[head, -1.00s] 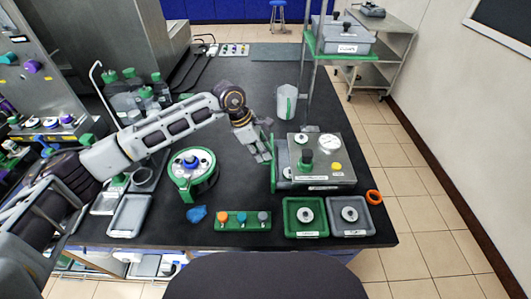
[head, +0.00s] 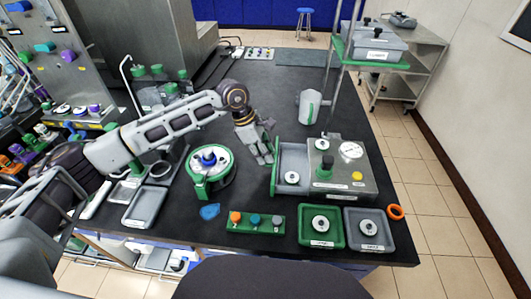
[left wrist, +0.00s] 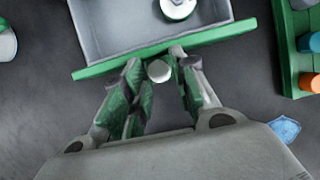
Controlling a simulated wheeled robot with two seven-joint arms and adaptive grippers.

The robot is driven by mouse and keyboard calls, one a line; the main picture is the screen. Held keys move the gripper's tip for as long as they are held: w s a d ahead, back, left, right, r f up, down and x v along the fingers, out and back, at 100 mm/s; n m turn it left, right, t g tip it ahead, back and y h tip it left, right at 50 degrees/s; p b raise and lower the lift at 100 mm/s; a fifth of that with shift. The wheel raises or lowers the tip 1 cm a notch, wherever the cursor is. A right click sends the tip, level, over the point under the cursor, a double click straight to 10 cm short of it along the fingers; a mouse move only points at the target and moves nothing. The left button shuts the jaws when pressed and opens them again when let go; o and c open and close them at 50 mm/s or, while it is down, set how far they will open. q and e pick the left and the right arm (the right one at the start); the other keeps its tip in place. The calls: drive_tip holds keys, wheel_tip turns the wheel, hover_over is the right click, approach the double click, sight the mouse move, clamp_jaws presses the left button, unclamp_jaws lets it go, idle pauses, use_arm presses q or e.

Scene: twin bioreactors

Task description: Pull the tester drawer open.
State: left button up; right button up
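The tester (head: 340,168) is a steel box with a gauge, a green knob and a yellow button, at the right of the bench. Its grey drawer (head: 289,155) stands out from the left side, with a steel disc (head: 292,178) inside. The left wrist view shows the drawer's green front (left wrist: 225,33) and a round white knob (left wrist: 159,71). My left gripper (head: 264,150) is at this front. Its fingers (left wrist: 157,73) are apart, one on each side of the knob, with small gaps showing. My right gripper is in neither view.
A round green-rimmed device (head: 209,170) stands left of the drawer. A green block with coloured knobs (head: 255,220) and green (head: 321,241) and grey (head: 368,245) trays line the front. A clear jug (head: 309,106) stands behind. Bare bench lies between device and drawer.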

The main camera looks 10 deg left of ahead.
use_arm(q)
drive_tip(key=shift+o, duration=1)
drive_tip(key=v, duration=1.2)
drive_tip(key=shift+f, duration=0.1)
